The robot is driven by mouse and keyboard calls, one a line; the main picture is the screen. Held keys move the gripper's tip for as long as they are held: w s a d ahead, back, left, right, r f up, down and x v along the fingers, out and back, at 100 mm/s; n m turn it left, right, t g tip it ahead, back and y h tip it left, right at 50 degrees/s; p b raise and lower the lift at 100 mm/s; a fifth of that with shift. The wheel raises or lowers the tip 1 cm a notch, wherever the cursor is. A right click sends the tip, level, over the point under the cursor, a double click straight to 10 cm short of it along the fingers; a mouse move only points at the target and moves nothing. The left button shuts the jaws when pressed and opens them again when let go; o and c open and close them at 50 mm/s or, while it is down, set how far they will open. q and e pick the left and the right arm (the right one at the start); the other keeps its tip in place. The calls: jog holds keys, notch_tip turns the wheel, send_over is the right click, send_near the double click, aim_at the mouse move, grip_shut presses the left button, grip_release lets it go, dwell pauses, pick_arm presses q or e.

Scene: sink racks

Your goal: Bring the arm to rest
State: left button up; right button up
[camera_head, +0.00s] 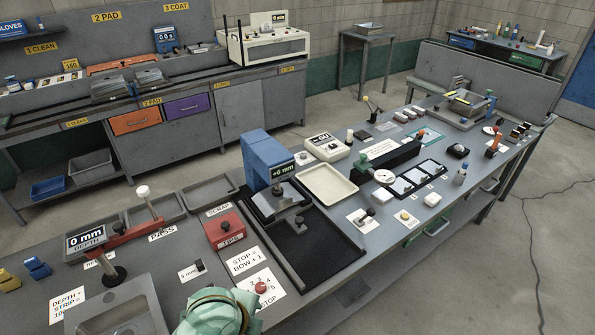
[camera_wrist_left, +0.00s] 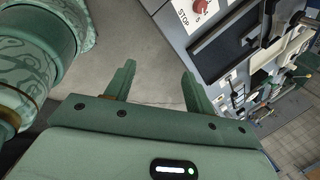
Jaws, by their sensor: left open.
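My left gripper shows in the left wrist view (camera_wrist_left: 158,85). Its two green fingers are spread apart, with only bare grey floor between them, and it holds nothing. It hangs clear of the bench, beside the bench edge with the STOP label. In the head view a pale green part of my own arm (camera_head: 215,312) shows at the bottom edge, in front of the bench. No gripper fingers show in the head view. My right gripper is in neither view.
The grey bench (camera_head: 330,268) carries a blue device (camera_head: 262,160) on a black mat, a red box (camera_head: 225,230), a cream tray (camera_head: 326,185) and a red button (camera_head: 261,287). A sink (camera_head: 115,310) is at the front left. Open floor (camera_head: 480,270) lies to the right.

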pick_arm(q)
jog(key=s+a+r+n+t+y, duration=0.25)
jog(key=s+a+r+n, duration=0.35)
jog(key=a, duration=0.4)
jog(key=s+a+r+n+t+y, duration=0.1)
jog(key=s+a+r+n+y, duration=0.25)
jog(key=a+n, duration=0.55)
jog(key=s+d+f+g+h+b, duration=0.15)
jog(key=f+b, duration=0.45)
jog(key=f, duration=1.4)
jog(key=s+d+f+g+h+b, duration=0.1)
jog(key=s+d+f+g+b, duration=0.3)
jog(key=f, duration=1.5)
jog(key=s+f+n+h+b, duration=0.1)
jog(key=s+f+b, duration=0.4)
jog(key=s+f, duration=0.4)
jog(key=s+a+f+n+g+b, duration=0.1)
jog(key=s+f+b, duration=0.4)
jog(key=s+f, duration=0.4)
notch_tip(320, 180, down, 6)
jog(key=shift+a+f+n+h, duration=0.1)
jog(key=shift+a+n+h, duration=0.2)
jog(key=shift+h, duration=0.05)
